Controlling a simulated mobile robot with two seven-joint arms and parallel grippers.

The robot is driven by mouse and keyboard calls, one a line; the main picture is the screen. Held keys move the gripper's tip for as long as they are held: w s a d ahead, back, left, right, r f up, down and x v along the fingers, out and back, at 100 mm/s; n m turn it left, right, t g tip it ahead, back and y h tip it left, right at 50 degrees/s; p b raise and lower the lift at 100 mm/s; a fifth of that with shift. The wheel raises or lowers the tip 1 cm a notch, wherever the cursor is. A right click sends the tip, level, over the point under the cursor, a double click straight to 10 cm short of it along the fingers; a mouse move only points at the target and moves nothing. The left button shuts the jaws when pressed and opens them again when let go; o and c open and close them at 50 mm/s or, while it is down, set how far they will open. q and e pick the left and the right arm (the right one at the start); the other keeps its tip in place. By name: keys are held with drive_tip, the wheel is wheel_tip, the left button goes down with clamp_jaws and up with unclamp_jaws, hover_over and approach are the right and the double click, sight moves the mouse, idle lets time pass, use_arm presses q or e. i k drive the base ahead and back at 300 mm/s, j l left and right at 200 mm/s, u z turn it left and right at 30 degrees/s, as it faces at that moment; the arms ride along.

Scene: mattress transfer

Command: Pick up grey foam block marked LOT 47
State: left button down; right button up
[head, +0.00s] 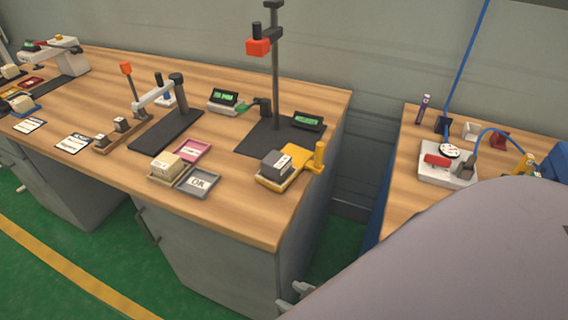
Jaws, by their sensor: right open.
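A dark grey block (275,165) with a small white label sits on a yellow fixture (296,167) at the right end of the long wooden bench. The label is too small to read, so I cannot confirm LOT 47. My right gripper (292,292) shows only in part at the bottom, low in front of the bench's right end, open and well apart from the block. My own grey arm link hides the rest of it. My left gripper is not in view.
A black stand (276,90) with a red-orange head rises behind the block. A pale block in a tray (168,167), a pink tray (193,150) and a grey OK tray (199,182) lie to the left. The bench's front right corner is clear. A second bench (400,190) stands right, across a gap.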

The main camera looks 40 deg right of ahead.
sight(276, 166)
drive_tip(key=i+j, duration=0.3)
drive_tip(key=j, duration=0.15)
drive_tip(key=i+j, duration=0.55)
drive_tip(key=j, duration=0.3)
drive_tip(key=i+j, duration=0.3)
drive_tip(key=j+z, duration=0.1)
drive_tip(key=z, duration=0.25)
drive_tip(key=j+z, duration=0.1)
drive_tip(key=z, duration=0.25)
drive_tip(key=i+j+z, duration=0.1)
drive_tip(key=z, duration=1.55)
